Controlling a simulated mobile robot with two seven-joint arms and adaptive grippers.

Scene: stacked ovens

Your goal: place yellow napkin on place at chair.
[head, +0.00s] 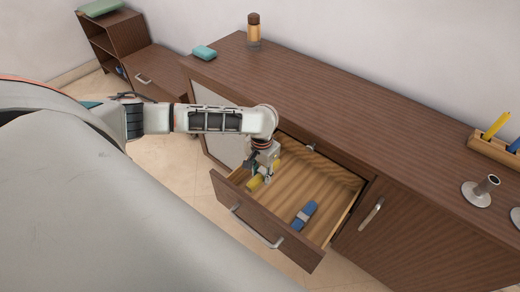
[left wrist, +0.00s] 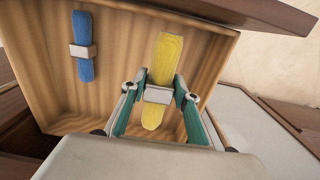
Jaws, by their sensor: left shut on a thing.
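The yellow napkin (head: 254,184) is rolled in a pale ring and sits in the open drawer (head: 245,220), near its left side. In the left wrist view the yellow napkin (left wrist: 166,58) lies lengthwise between the green fingers. My left gripper (head: 263,177) reaches down into the drawer; in its wrist view the gripper (left wrist: 159,88) is shut on the napkin at its ring. Part of the napkin is hidden behind the gripper in the head view. My right gripper is not in view, and no chair shows.
A blue napkin (head: 305,214) in a ring lies in the same drawer, apart from the gripper. The long wooden cabinet top (head: 340,110) is mostly clear. It holds a brown-capped bottle (head: 254,32), a teal item (head: 204,52) and a metal holder (head: 480,190) at right.

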